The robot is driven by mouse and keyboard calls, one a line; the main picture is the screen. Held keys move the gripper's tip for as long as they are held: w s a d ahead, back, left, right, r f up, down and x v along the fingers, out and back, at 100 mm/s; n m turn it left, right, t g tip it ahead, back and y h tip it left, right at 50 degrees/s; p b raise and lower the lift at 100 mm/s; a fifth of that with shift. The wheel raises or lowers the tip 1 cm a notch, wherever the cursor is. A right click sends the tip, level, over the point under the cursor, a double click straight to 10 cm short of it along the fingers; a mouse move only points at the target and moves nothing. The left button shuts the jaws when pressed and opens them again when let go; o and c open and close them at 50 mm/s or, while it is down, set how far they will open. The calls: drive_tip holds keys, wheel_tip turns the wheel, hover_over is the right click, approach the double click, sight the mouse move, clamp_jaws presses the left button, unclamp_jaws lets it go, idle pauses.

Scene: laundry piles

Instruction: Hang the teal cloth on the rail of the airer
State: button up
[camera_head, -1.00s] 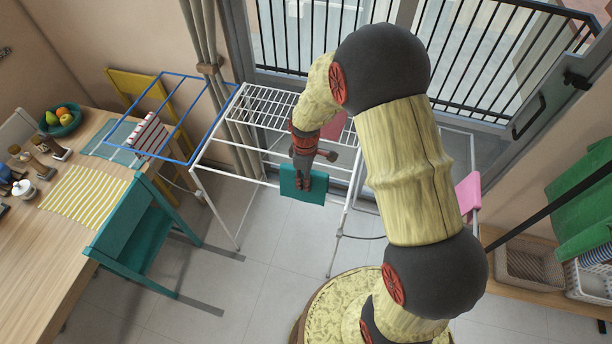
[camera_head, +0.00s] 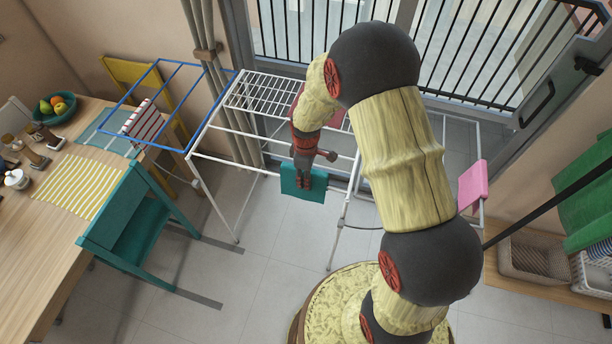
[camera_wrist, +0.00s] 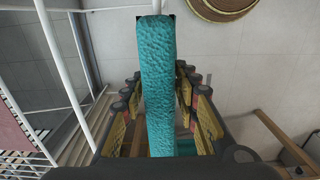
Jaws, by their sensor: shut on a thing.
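The teal cloth (camera_head: 290,182) is folded into a small flat piece. It is at the near long rail (camera_head: 240,166) of the white airer (camera_head: 215,128), toward that rail's right end. My gripper (camera_head: 303,184) is shut on the cloth and points down. In the wrist view the cloth (camera_wrist: 157,85) is a thick strip running between the finger pads. White airer bars (camera_wrist: 62,50) pass left of it. I cannot tell whether the cloth lies over the rail or is in front of it. My arm hides part of the airer.
A pink cloth (camera_head: 473,184) hangs at the airer's right end. The blue wing (camera_head: 120,98) extends left toward a table (camera_head: 25,235) and a teal chair (camera_head: 130,230). Baskets (camera_head: 535,258) stand at right. Floor in front of the airer is clear.

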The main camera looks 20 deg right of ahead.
drive_tip(key=shift+f+b, duration=1.45)
drive_tip(key=shift+f, duration=0.95)
drive_tip(key=o, duration=1.3)
wheel_tip(320, 180, up, 12)
